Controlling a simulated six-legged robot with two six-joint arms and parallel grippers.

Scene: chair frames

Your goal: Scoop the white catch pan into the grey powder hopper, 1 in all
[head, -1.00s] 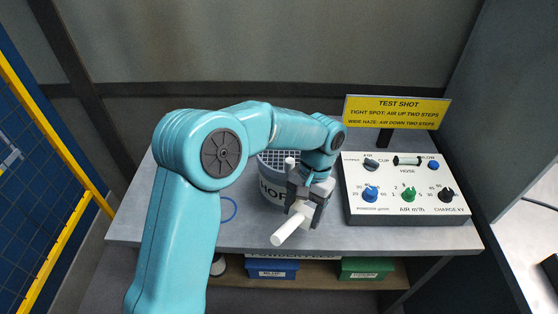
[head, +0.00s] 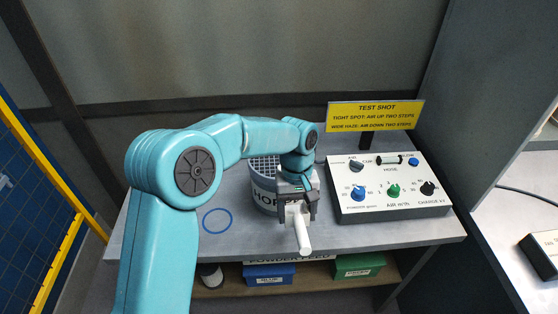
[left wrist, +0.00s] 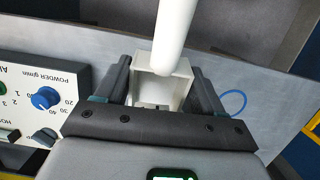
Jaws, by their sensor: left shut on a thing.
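My left gripper (head: 298,208) is shut on a white scoop-like tool with a box-shaped body and a round handle (head: 303,232). The handle points toward the bench's front edge. In the left wrist view the white body (left wrist: 160,85) sits between the two dark fingers, and its handle (left wrist: 176,35) runs up out of the frame. The grey powder hopper (head: 264,197), with a grid top and partly hidden lettering, stands just behind and left of the gripper. My arm hides part of it. I cannot make out a separate white catch pan. My right gripper is out of view.
A control panel (head: 390,208) with knobs stands close right of the gripper, with a yellow sign (head: 375,115) behind. A blue ring (head: 217,221) lies on the bench (head: 400,234) at left. Blue (head: 269,274) and green (head: 358,266) bins sit on the shelf below.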

